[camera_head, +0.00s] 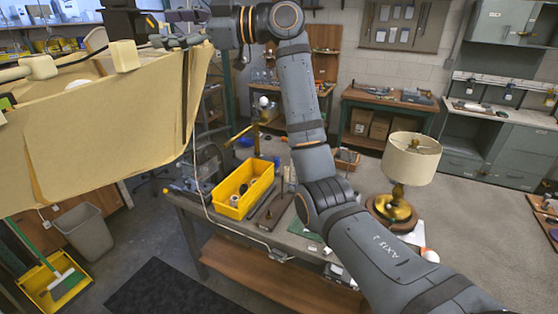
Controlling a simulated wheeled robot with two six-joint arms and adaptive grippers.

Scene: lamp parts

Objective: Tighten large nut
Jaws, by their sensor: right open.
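A large tan lampshade (110,120) fills the left side, close to the camera, its open top showing a pale rounded part (82,85). My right arm rises from the lower right and bends left at the top. My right gripper (172,32) is open at the shade's upper right rim. I cannot tell if it touches the shade. Cream pads and grey links lie across the shade's top; my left gripper (40,68) seems to be among them, its jaw state unclear. I cannot make out a large nut. A finished-looking lamp (411,158) with a brass base stands on the workbench.
The workbench (310,240) holds a yellow bin (243,188) of small parts and several tools. A white cord (230,226) runs from near the shade to the bench. A grey waste bin (82,234) and dark mat (165,290) are on the floor.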

